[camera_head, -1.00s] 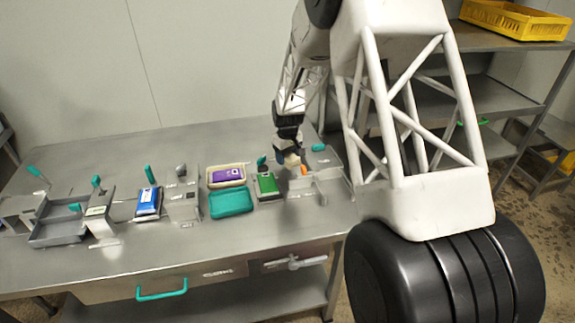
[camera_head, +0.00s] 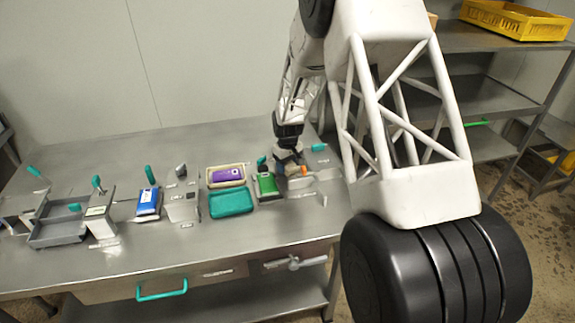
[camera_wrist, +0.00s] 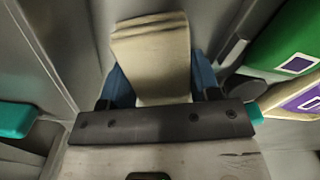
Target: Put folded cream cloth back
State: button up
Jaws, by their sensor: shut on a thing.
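The folded cream cloth (camera_wrist: 152,58) is between the two blue fingers of my gripper (camera_wrist: 160,88) in the wrist view. The fingers are shut on it from both sides, and its far end sticks out beyond them. In the head view my gripper (camera_head: 289,152) is low over the right part of the steel bench, just right of the green pack. The cloth is too small there to make out clearly. I cannot tell whether the cloth touches the surface below it.
The green pack (camera_head: 267,186) stands close left of my gripper. A blue pack (camera_head: 148,203) and a grey tray (camera_head: 58,232) are at the left. The bench front is mostly clear.

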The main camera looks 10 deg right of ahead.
aim_at(287, 163)
jog(key=shift+f, duration=0.15)
jog(key=o, duration=0.6)
notch_tip(287, 163, up, 12)
jog(key=shift+r, duration=0.15)
dwell(0.6)
dwell(0.5)
